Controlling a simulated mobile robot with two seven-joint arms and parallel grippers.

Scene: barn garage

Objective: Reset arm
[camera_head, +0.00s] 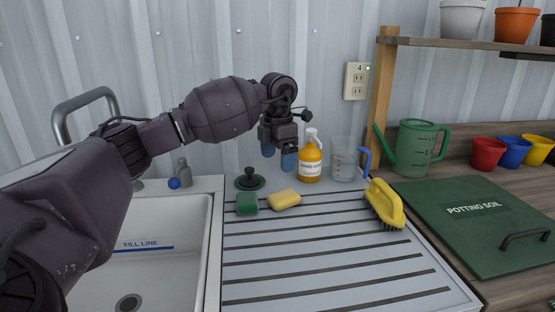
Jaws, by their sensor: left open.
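My left arm comes in from the left over the white sink. Its gripper (278,158) points down above the back of the ribbed drainboard, with its blue-tipped fingers apart and nothing seen between them. The gripper is just left of the orange soap bottle (310,163) and above the yellow sponge (285,200). A dark green sink plug (250,180) is to the lower left of the gripper. My right gripper is not in the picture.
A green sponge (247,203), a clear measuring jug (343,160) and a yellow brush (385,204) are on the drainboard (330,262). A green watering can (414,148) stands behind the potting soil lid (476,225). A wooden shelf post (383,95) rises at right. The front drainboard is clear.

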